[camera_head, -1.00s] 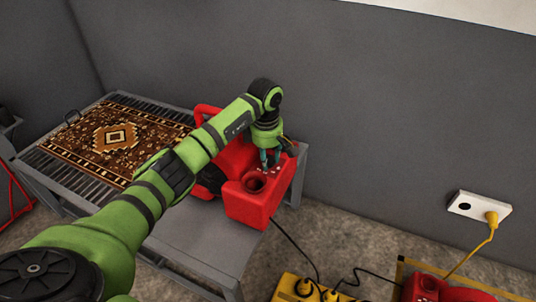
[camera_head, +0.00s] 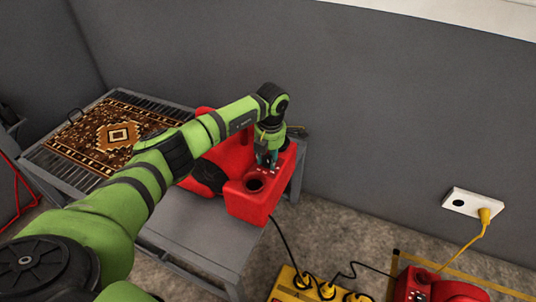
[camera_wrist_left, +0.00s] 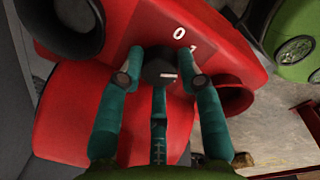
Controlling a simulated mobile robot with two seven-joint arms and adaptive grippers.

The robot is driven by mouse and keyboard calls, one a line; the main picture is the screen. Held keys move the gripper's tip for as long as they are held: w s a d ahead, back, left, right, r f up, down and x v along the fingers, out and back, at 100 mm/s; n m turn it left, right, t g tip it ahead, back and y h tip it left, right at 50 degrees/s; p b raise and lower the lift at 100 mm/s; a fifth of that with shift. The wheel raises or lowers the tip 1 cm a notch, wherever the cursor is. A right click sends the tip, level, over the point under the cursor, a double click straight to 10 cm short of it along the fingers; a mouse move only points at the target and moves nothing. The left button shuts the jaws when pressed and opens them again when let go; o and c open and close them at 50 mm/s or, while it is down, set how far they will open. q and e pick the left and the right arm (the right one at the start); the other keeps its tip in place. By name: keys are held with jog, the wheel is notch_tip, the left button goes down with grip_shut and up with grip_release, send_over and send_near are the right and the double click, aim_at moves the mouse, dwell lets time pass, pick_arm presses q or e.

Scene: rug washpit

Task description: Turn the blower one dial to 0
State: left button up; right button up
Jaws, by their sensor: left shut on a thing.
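The blower one is the red blower (camera_head: 250,205) on the grey table, with a round dark opening in its top. My left gripper (camera_head: 267,160) comes down on the blower's top. In the wrist view its teal fingers (camera_wrist_left: 160,78) are shut on the dial from both sides. My right gripper is not in view.
A patterned rug (camera_head: 115,135) lies on a slatted rack at the left. A second red blower (camera_head: 420,287) stands at the lower right, near a yellow power strip (camera_head: 300,286) with plugs. Cables cross the floor. A white wall outlet (camera_head: 470,202) holds a yellow plug.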

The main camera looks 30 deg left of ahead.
pick_arm(q)
jog(key=n+p, duration=0.1)
jog(key=n, duration=0.5)
jog(key=shift+a+g, duration=0.1)
jog(key=shift+g, duration=0.2)
jog(key=n+p, duration=0.1)
jog(key=n, duration=0.2)
jog(key=shift+f+n, duration=0.1)
jog(key=shift+n, duration=1.1)
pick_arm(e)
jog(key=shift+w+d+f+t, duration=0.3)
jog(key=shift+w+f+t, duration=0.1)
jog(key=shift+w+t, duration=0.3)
pick_arm(q)
jog(key=shift+d, duration=0.2)
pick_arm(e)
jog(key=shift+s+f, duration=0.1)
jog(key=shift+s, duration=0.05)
pick_arm(q)
jog(key=o, duration=0.9)
